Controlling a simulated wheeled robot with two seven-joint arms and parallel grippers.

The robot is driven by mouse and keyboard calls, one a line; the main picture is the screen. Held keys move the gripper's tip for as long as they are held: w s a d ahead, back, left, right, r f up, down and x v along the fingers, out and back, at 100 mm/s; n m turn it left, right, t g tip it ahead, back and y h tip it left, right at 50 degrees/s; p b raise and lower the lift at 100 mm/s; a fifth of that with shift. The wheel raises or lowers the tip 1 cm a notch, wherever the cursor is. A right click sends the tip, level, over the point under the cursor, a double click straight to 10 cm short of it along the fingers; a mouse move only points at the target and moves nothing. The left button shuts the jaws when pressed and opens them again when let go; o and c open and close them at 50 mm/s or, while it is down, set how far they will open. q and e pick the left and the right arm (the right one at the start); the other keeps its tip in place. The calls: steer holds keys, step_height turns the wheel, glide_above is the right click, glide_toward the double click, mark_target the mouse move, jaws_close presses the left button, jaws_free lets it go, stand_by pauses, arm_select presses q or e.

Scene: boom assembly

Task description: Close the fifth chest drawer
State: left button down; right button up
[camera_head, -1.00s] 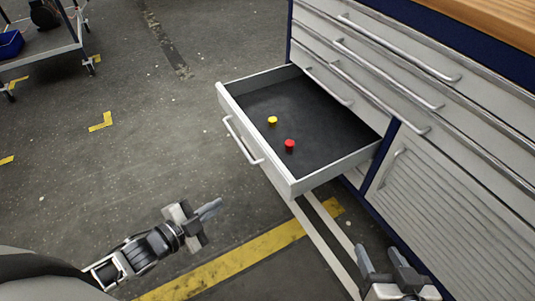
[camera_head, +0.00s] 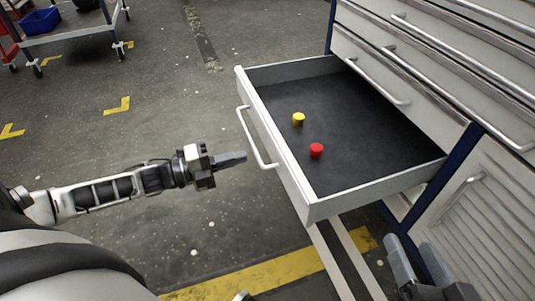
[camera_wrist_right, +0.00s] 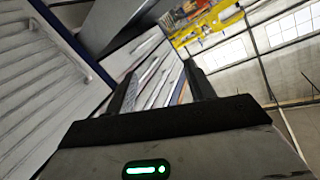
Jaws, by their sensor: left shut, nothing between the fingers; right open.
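The open drawer (camera_head: 283,165) sticks far out of the white chest (camera_head: 460,110) in the head view. It has a dark floor and a silver bar handle (camera_head: 257,140) on its front. A yellow piece (camera_head: 298,119) and a red piece (camera_head: 316,151) stand inside it. My left gripper (camera_head: 243,157) is shut and empty, just left of the drawer front near the handle; I cannot tell whether it touches. My right gripper (camera_head: 420,262) is open and empty at the lower right, in front of the chest. Its fingers also show in the right wrist view (camera_wrist_right: 160,95).
Other drawers with long bar handles (camera_head: 380,85) are shut above. A louvred door (camera_head: 485,205) is below right. A cart with a blue bin (camera_head: 40,22) stands at the far left. The floor (camera_head: 170,110) left of the drawer is clear.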

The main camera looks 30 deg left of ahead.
mark_target(279, 147)
arm_select(q)
steer(key=b+x, duration=0.2)
steer(key=x, duration=0.4)
steer(key=shift+w+d+f, duration=0.1)
steer(key=shift+w+d, duration=0.05)
steer(key=shift+w, duration=0.05)
steer(key=shift+w+d, duration=0.45)
steer(key=shift+w, duration=0.05)
arm_select(e)
steer(key=shift+a+r+m+t+y, duration=0.25)
steer(key=shift+r+m+t+y, duration=0.15)
steer(key=shift+r+y, duration=0.1)
arm_select(q)
steer(key=shift+w, duration=0.1)
